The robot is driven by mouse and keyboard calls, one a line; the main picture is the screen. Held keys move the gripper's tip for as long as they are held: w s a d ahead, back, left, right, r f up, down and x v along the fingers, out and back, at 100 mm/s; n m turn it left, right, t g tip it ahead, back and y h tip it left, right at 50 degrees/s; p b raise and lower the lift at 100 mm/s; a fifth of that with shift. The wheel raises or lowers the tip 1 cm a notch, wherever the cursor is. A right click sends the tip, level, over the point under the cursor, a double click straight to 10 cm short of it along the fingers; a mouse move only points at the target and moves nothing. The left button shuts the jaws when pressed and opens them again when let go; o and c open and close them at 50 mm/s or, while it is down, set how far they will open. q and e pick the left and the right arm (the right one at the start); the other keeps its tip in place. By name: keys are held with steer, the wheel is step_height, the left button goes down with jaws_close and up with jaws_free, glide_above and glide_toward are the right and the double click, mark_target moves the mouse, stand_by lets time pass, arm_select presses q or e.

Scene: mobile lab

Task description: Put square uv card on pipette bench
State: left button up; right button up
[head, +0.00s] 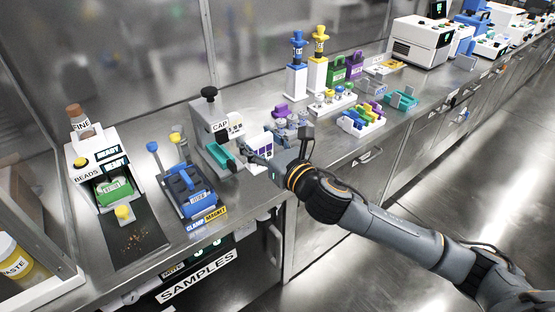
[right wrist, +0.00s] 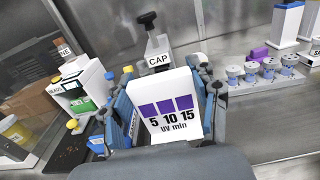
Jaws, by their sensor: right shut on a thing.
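The square UV card is white with purple squares and the print "5 10 15 UV min"; it fills the middle of the right wrist view (right wrist: 168,108). In the head view the card (head: 262,153) is partly covered by my fingers. My right gripper (head: 262,146) is shut on the card, just right of the CAP device (head: 208,120), and holds it upright. Both fingers show beside the card in the right wrist view. Blue and yellow pipette-like tools (head: 297,75) stand on the steel bench (head: 262,100) further back. My left gripper is not in view.
A rack of colored tubes (head: 362,120), small capped jars and a teal tray (head: 401,99) stand right of my gripper. A blue clamp magnet device (head: 185,188) and a BEADS device (head: 95,160) are at left. The bench front edge drops to drawers.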

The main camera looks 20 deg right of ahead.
steer(key=w+d+f, duration=0.2)
steer(key=w+f, duration=0.1)
steer(key=f, duration=0.1)
steer(key=w+d+f, duration=0.2)
steer(key=w+f, duration=0.1)
steer(key=f, duration=0.1)
steer(key=w+d+f+b, duration=0.1)
steer(key=w+d+f, duration=0.2)
steer(key=f, duration=0.1)
steer(key=shift+d, duration=0.1)
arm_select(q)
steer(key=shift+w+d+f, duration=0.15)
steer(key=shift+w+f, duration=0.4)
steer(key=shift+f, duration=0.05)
arm_select(e)
steer(key=shift+f+b, duration=0.2)
steer(key=shift+b, duration=0.1)
steer(key=o, duration=1)
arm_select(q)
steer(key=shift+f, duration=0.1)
arm_select(e)
steer(key=shift+o, duration=0.2)
steer(key=shift+r, duration=0.1)
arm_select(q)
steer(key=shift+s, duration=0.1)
arm_select(e)
steer(key=shift+r, duration=0.1)
